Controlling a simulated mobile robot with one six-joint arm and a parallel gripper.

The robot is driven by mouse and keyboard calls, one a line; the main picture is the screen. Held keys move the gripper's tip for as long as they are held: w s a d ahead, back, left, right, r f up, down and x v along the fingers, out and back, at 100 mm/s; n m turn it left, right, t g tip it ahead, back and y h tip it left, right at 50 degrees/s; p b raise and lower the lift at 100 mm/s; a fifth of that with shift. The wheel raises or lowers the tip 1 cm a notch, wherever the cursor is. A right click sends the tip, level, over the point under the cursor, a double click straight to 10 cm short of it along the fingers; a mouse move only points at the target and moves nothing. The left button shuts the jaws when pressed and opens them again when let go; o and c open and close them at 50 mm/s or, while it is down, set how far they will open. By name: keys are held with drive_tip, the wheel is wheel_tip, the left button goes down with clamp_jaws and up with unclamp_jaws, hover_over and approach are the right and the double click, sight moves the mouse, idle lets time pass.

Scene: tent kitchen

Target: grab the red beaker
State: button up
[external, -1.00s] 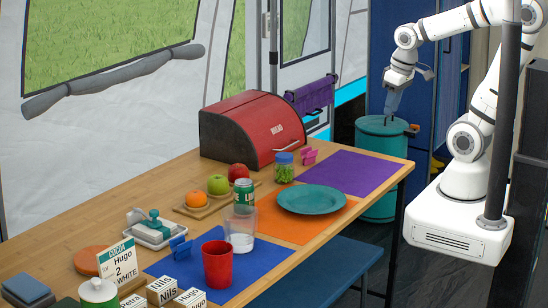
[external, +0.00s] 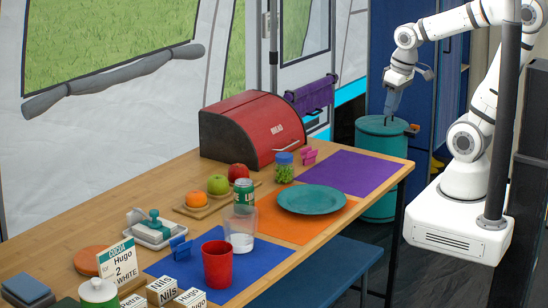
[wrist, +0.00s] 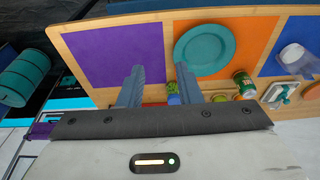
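The red beaker (external: 217,264) stands upright on the blue mat at the near end of the table in the external view. It does not show in the wrist view. My gripper (external: 388,118) is far from it, above the teal bin at the table's far right end. In the wrist view my gripper (wrist: 158,85) has its two grey fingers spread apart with nothing between them, so it is open and empty.
A clear beaker (external: 239,228) stands just behind the red one. Name blocks (external: 161,290) and a cocoa sign (external: 119,262) stand close to its left. A teal plate (external: 311,199) lies on the orange mat. A red bread box (external: 252,131) stands at the back.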

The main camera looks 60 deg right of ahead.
drive_tip(key=o, duration=1.3)
drive_tip(key=shift+c, duration=0.2)
drive_tip(key=w+a+n+y+b, duration=0.2)
drive_tip(key=w+a+n, duration=0.3)
drive_tip(key=w+a, duration=0.65)
drive_tip(key=n+g+y+b, duration=0.3)
drive_tip(key=n+y, duration=0.2)
drive_tip(key=n, duration=0.8)
hover_over(211, 279)
drive_tip(key=d, duration=0.7)
wheel_tip(211, 279, down, 17)
drive_tip(key=shift+w+p+x, duration=0.15)
drive_tip(key=shift+p+x, duration=0.1)
drive_tip(key=shift+x, duration=1.6)
drive_tip(key=shift+w+p+x, duration=0.1)
drive_tip(key=shift+p+x, duration=0.15)
drive_tip(key=shift+x, duration=1.55)
